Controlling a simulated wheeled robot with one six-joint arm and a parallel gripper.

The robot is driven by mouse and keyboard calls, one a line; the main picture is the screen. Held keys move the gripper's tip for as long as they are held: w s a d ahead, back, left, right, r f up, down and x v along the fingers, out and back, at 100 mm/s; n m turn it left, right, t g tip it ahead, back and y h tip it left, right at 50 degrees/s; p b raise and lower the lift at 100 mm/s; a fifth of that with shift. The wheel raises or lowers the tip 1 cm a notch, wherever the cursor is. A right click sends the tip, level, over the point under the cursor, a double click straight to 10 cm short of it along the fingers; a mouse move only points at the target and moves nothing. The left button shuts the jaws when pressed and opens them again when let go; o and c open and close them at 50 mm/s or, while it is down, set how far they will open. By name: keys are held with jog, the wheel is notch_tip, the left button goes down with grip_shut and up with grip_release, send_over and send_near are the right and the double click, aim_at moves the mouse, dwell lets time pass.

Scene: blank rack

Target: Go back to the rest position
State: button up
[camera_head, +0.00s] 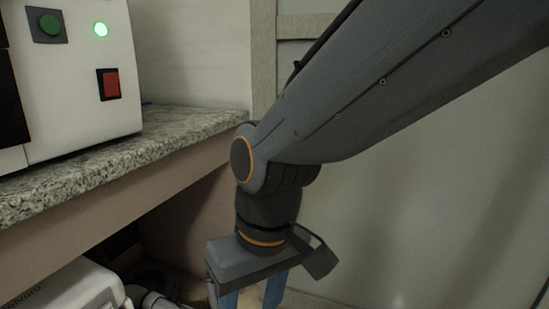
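My gripper (251,297) hangs downward at the bottom middle of the head view, below my dark grey arm. Its two blue fingers stand apart with a gap between them, and I see nothing in the gap. The fingertips are cut off by the lower picture edge. The gripper is to the right of the counter's front edge and below its top.
A granite counter (120,158) runs along the left. On it stands a white machine (72,90) with a green button, a lit green lamp and a red switch. Under it are a white device (75,288) and dark hoses. A pale wall (440,210) is at right.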

jog(key=s+d+r+m+h+p, duration=0.1)
jog(key=d+r+m+p, duration=0.2)
jog(key=d+r+p, duration=0.8)
jog(key=s+d+r+m+p, duration=0.2)
jog(key=d+r+p, duration=1)
jog(key=p, duration=1.5)
notch_tip(320, 180, up, 6)
jog(key=shift+s+r+m+h, duration=0.2)
jog(key=shift+m+h, duration=0.2)
jog(key=shift+m, duration=0.5)
jog(key=shift+c, duration=0.3)
